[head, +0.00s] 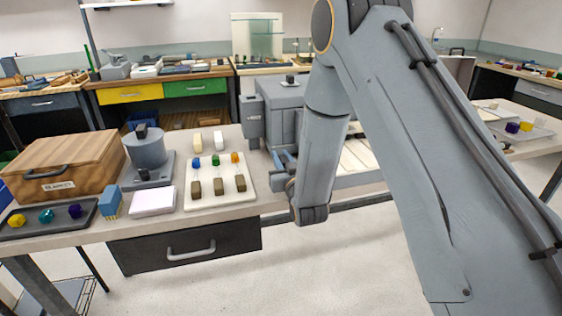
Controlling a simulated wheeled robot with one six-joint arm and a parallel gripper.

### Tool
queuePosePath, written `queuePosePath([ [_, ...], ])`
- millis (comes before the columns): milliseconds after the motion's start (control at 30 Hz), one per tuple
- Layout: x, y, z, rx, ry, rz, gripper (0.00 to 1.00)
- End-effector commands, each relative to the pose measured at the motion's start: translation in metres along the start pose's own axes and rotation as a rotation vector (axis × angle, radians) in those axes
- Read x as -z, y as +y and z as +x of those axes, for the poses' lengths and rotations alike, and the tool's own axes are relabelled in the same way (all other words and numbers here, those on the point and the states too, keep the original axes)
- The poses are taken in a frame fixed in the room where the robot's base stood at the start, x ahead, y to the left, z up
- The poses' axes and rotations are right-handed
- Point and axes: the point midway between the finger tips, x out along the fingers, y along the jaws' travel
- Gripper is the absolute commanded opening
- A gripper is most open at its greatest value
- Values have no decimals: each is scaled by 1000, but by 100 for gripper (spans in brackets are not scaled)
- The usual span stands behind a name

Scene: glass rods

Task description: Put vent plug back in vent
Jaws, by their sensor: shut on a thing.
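My gripper (283,158) is low in front of the grey box-shaped machine, just right of the table's work area. Its blue-grey fingers show only in part beside my wrist. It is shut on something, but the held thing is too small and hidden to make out. The grey machine (285,98) stands behind my forearm, which covers its right part. A small dark-topped fitting (290,79) sits on its top. I cannot tell whether this is the vent or its plug.
A white board (218,170) holds several coloured and brown pieces. Left of it are a grey cylinder device (147,150), a white block (153,202), a blue block (110,202), a dark tray (48,218) and a wooden box (68,165). Open floor lies in front.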

Motion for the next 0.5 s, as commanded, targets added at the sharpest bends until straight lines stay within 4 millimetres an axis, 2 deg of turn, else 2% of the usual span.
queuePosePath([
  [133, -12, -1, 0, 2, 1, 0, 0],
  [500, -16, -1, 0, 2, 1, 0, 0],
])
